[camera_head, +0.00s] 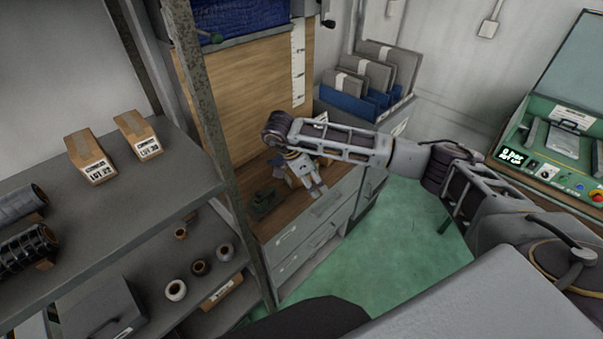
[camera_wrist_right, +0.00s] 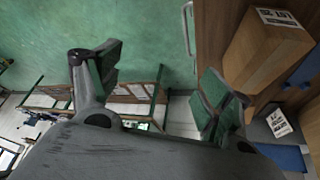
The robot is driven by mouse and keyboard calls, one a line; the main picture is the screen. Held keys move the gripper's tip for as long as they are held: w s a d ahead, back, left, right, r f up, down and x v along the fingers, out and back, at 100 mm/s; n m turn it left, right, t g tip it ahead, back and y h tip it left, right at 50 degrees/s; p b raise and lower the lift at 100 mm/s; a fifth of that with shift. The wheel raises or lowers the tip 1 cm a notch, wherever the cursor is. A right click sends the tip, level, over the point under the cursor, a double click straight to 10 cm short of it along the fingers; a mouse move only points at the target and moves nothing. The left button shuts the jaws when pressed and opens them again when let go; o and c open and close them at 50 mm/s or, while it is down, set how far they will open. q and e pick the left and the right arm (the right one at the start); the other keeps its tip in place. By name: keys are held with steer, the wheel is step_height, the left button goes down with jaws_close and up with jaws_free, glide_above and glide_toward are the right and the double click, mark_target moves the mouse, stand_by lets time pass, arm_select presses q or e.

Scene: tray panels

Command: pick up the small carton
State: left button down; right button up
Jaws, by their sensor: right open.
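My right gripper (camera_head: 308,178) hangs over the wooden top of the drawer cabinet at the end of my right arm. In the right wrist view, its two dark green-padded fingers (camera_wrist_right: 160,80) are spread wide with nothing between them. A brown carton (camera_wrist_right: 262,55) with a white printed label lies to the right of the right-hand finger, outside the jaws. In the head view my arm and gripper largely hide that spot. Two more labelled brown cartons (camera_head: 90,157) and (camera_head: 138,134) stand on the grey shelf at left. My left gripper is not in view.
A metal shelf post (camera_head: 205,110) stands between shelf and cabinet. Spools (camera_head: 176,290) lie on the lower shelf. Green floor (camera_head: 405,245) is clear.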

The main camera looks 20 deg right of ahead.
steer(key=shift+a+r+n+t+h, duration=0.35)
steer(key=shift+a+r+n+h, duration=0.05)
steer(key=shift+a+n+h, duration=0.2)
steer(key=shift+a+r+n+t+h, duration=0.35)
steer(key=shift+a+n+h, duration=0.15)
steer(key=shift+h, duration=0.1)
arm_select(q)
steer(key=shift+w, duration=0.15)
arm_select(e)
steer(key=shift+w+r+h, duration=0.1)
steer(key=shift+r+h, duration=0.1)
steer(key=shift+h, duration=0.1)
